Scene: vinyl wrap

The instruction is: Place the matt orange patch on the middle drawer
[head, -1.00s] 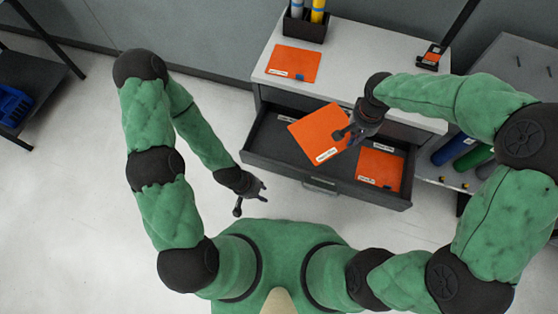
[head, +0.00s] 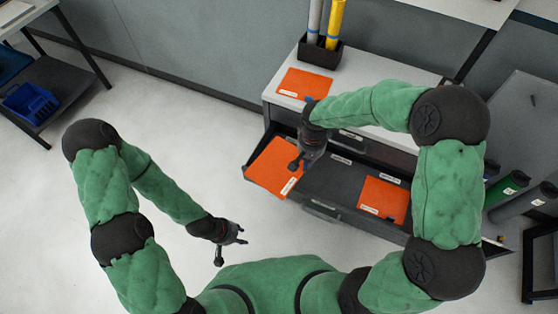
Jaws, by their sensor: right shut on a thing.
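My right gripper (head: 300,162) is shut on an orange patch (head: 268,172) with a small white label. The patch is over the left part of the open dark drawer (head: 328,184), and its near edge overlaps the drawer front. I cannot tell whether it touches the drawer. A second orange patch (head: 383,198) lies in the right part of the drawer, and a third orange patch (head: 305,84) lies on the cabinet top. The labels are too small to read, so I cannot tell which patch is matt. My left gripper (head: 233,249) is open and empty, left of the drawer.
A black holder (head: 320,53) with grey and yellow rolls stands at the cabinet's back left. The drawer's middle is bare. Green and grey rolls (head: 507,187) lie to the right. A blue basket (head: 32,103) sits on a shelf at far left. The floor (head: 160,90) between is clear.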

